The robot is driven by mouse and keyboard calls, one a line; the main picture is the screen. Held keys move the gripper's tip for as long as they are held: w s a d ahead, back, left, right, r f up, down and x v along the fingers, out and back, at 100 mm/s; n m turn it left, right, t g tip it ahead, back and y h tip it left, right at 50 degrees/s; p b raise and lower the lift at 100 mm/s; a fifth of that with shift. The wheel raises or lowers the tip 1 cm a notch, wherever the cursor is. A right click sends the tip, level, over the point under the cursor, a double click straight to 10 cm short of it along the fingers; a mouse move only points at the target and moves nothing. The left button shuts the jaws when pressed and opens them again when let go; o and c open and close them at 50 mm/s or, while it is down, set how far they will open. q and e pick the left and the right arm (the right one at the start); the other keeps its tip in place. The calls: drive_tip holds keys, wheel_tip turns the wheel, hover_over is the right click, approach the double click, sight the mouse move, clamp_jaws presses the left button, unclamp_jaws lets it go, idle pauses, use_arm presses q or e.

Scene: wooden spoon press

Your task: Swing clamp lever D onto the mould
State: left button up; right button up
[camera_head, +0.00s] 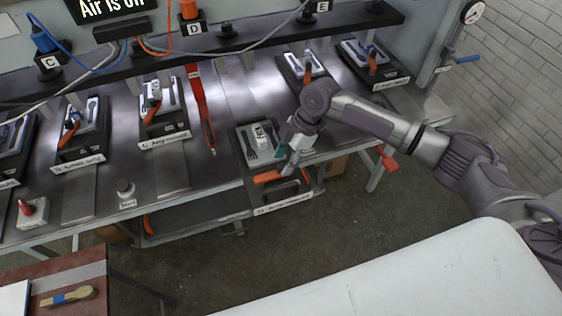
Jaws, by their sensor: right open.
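Clamp lever D appears to be the orange lever (268,177) at the front-centre station, whose label is too small to read surely. It lies in front of the mould, off its top. The mould (246,133) is a grey plate with dark spoon-shaped cavities and a small white block (261,131) on it. My right gripper (287,160) is open beside the mould's right front edge, close to the lever's right end. Whether it touches the lever cannot be told. A small green part shows at the gripper. My left gripper is out of view.
Similar stations with orange levers stand along the grey bench (170,178). A long red bar (201,105) lies left of the mould. A white surface (400,280) fills the front right.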

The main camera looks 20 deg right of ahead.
sight(274, 172)
drive_tip(key=shift+x, duration=1.4)
clamp_jaws()
